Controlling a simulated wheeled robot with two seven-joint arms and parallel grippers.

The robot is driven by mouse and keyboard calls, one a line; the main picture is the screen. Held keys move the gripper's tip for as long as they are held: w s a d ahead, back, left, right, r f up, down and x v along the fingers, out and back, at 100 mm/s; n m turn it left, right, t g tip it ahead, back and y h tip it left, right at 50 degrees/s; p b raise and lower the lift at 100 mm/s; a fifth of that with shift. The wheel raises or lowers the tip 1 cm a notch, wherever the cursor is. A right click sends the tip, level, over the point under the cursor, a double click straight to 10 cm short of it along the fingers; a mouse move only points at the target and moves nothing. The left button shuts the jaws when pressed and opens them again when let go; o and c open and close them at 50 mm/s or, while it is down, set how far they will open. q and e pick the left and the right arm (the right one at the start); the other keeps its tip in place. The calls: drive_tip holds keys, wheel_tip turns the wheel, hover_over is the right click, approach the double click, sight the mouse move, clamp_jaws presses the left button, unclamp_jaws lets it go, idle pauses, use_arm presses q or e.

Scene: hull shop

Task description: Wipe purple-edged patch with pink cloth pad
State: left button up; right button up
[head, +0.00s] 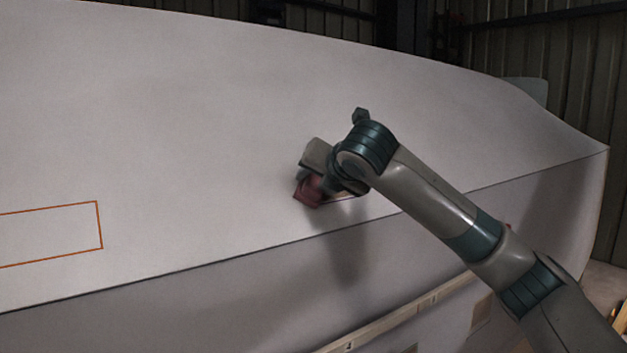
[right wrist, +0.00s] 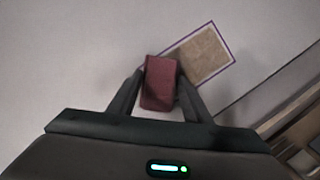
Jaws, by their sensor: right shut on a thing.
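My right gripper (head: 318,183) is shut on the pink cloth pad (head: 308,191), in front of the pale hull side. In the right wrist view the pad (right wrist: 160,83) is a dark pink block between the two fingers of the gripper (right wrist: 158,92). The purple-edged patch (right wrist: 207,54) shows there just right of the pad, with a brownish, speckled inside. The pad covers the patch's left part. I cannot tell whether the pad touches the surface. In the head view the patch is mostly hidden behind my gripper and arm. My left gripper is not in view.
The large pale hull (head: 200,90) fills most of the head view, with a dark seam line running across it. An orange-edged rectangle (head: 98,225) is on the hull at the left. A wooden rail (head: 400,314) runs low along the hull. The hull's middle is clear.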

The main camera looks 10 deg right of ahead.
drive_tip(key=shift+w+d, duration=0.3)
drive_tip(key=shift+d, duration=0.6)
drive_tip(key=shift+w+d+p, duration=0.25)
drive_tip(key=shift+d+p, duration=0.35)
drive_tip(key=shift+w+d, duration=0.25)
drive_tip(key=shift+d, duration=0.5)
drive_tip(key=shift+p, duration=0.3)
drive_tip(key=shift+w+d+p, duration=0.35)
drive_tip(key=shift+d+p, duration=0.2)
drive_tip(key=shift+d, duration=0.35)
drive_tip(key=shift+w+d, duration=0.15)
drive_tip(key=shift+d, duration=0.3)
